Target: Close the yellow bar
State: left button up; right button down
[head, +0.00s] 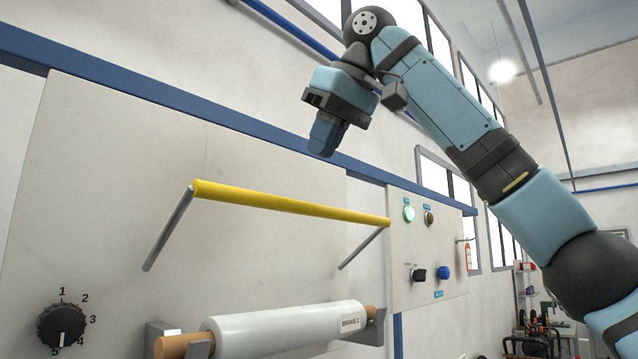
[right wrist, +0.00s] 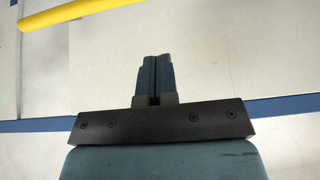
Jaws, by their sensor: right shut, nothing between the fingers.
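The yellow bar (head: 290,206) runs across the front of a pale wall panel, held at both ends by grey metal arms that slant down to the panel. It is raised above the white roller. My right gripper (head: 324,140) is shut and empty, above the bar and apart from it, pointing down. In the right wrist view the shut fingers (right wrist: 155,78) point toward the panel, and part of the yellow bar (right wrist: 75,8) shows at the top left. My left gripper is not in view.
A white roller (head: 290,328) labelled "BRAKE 2" sits on brackets below the bar. A black numbered knob (head: 61,326) is at the lower left. A control panel (head: 428,285) with lit buttons and knobs is at the right. A blue rail (head: 190,109) runs along the wall behind.

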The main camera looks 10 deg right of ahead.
aim_at(323, 206)
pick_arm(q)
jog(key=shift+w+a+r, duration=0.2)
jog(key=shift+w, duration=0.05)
pick_arm(e)
jog(key=x, duration=0.3)
jog(key=shift+w+d+f, duration=0.1)
jog(key=shift+f, duration=0.2)
pick_arm(q)
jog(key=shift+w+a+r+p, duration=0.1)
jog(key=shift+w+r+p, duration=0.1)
jog(key=shift+p, duration=0.15)
pick_arm(e)
jog(key=shift+s+d+f, duration=0.1)
jog(key=shift+s+f, duration=0.15)
jog(key=shift+f, duration=0.2)
jog(key=shift+s+d+f, duration=0.1)
jog(key=shift+s+f, duration=0.15)
jog(key=shift+f, duration=0.25)
jog(key=shift+s+d+f, duration=0.15)
jog(key=shift+f, duration=0.1)
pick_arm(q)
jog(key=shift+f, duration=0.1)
pick_arm(e)
jog(key=shift+f, duration=0.2)
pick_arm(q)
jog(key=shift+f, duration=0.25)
pick_arm(e)
jog(key=shift+a+f, duration=0.15)
jog(key=shift+a, duration=0.05)
